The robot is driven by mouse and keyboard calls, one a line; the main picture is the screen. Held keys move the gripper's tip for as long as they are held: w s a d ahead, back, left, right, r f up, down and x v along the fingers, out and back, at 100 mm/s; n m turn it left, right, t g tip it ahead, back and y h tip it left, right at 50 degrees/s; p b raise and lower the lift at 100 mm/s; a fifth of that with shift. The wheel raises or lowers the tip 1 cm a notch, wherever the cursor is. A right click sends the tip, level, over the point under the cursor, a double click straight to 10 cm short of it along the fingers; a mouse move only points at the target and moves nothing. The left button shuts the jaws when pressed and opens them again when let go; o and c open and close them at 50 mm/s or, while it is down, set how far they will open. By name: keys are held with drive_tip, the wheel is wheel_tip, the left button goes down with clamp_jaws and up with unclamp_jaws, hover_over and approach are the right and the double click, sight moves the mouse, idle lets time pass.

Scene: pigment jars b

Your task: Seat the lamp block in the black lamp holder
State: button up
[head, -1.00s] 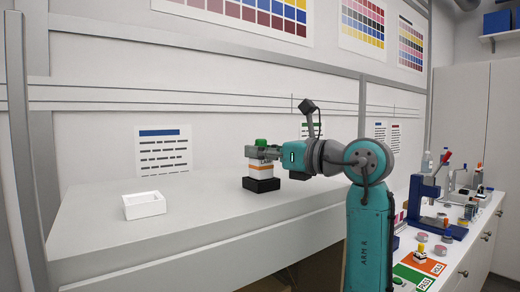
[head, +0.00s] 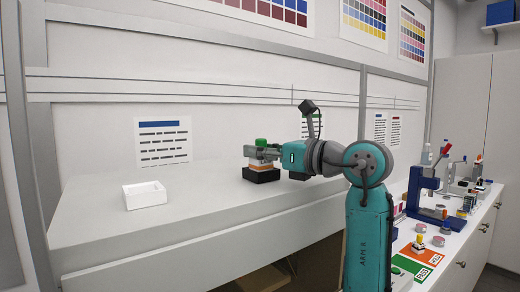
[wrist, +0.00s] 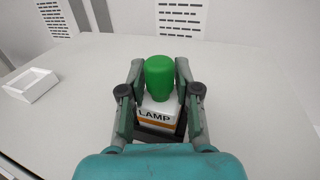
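The lamp block (head: 264,160) is white with an orange stripe, a green knob and the word LAMP. In the wrist view the lamp block (wrist: 157,113) stands upright between my fingers. My gripper (head: 262,152) is closed on its sides, and my gripper also shows in the wrist view (wrist: 160,80) with one finger on each side. The black lamp holder (head: 262,176) is directly under the block on the grey bench. The block's lower end is at or inside the holder's rim; whether it rests on the bottom is hidden. The holder (wrist: 158,134) is partly hidden in the wrist view.
A white open tray (head: 144,196) stands on the bench to the left, apart from the holder. The bench top (head: 200,215) around them is clear. A side counter at right holds a blue press (head: 424,190), small jars and green and orange cards.

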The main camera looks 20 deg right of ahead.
drive_tip(key=shift+o, duration=1)
drive_tip(key=v, duration=1.2)
